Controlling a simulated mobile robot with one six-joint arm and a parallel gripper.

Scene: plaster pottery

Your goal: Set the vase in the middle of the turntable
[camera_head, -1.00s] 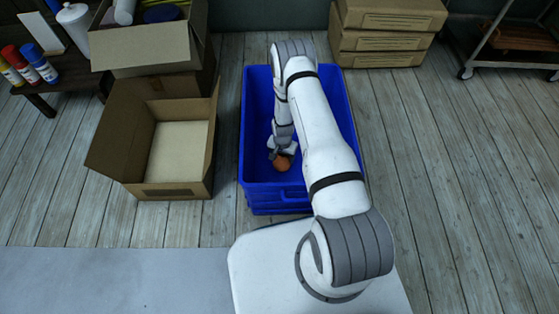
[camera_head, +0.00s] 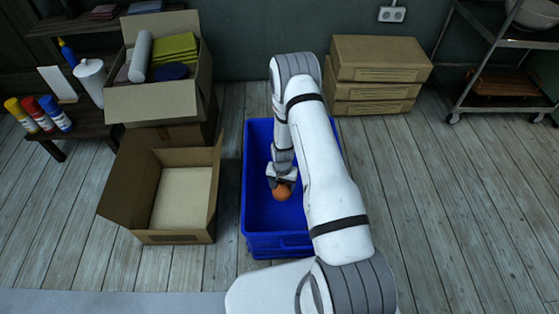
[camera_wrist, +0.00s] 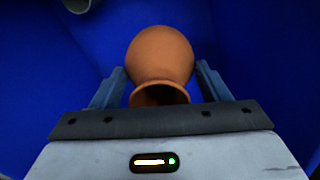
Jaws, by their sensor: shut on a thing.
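The vase (camera_head: 282,192) is a small orange-brown clay pot, seen low in the blue crate (camera_head: 262,241) in the head view. It also shows in the wrist view (camera_wrist: 160,52), with its dark mouth turned toward my gripper and its round body beyond. My gripper (camera_wrist: 160,88) is shut on the vase near its neck, one finger on each side. My gripper (camera_head: 281,181) points down inside the crate in the head view. I cannot tell whether the vase touches the crate floor. The turntable is not seen in these frames.
An open, empty-looking cardboard box (camera_head: 178,198) stands left of the crate. Stacked closed boxes (camera_head: 376,75) stand behind at the right, beside a metal cart (camera_head: 490,85). A low dark table (camera_head: 75,133) with bottles is at the left. Floor at the right is clear.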

